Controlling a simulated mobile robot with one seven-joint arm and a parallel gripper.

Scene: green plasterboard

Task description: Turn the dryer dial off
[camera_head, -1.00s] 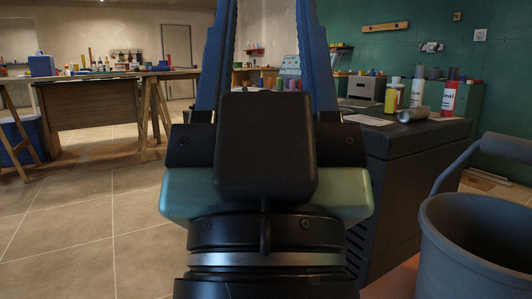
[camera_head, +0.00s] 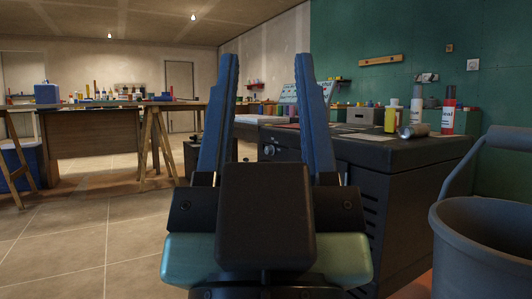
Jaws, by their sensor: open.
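My gripper (camera_head: 268,62) points away from me in the middle of the view. Its two long blue fingers stand wide apart with nothing between them. A dark grey cabinet (camera_head: 400,160), which looks like the dryer, stands ahead and to the right, partly behind the right finger. A small round light dial (camera_head: 269,150) shows on its front upper left, seen in the gap between the fingers. The gripper appears apart from the dial. The dial's setting is too small to tell.
A grey bucket (camera_head: 480,240) with a raised handle stands close at the right. Bottles, including a yellow one (camera_head: 390,120), and a metal can (camera_head: 414,131) stand on the cabinet top. A wooden workbench (camera_head: 95,135) is at the left. The tiled floor (camera_head: 90,225) at left is clear.

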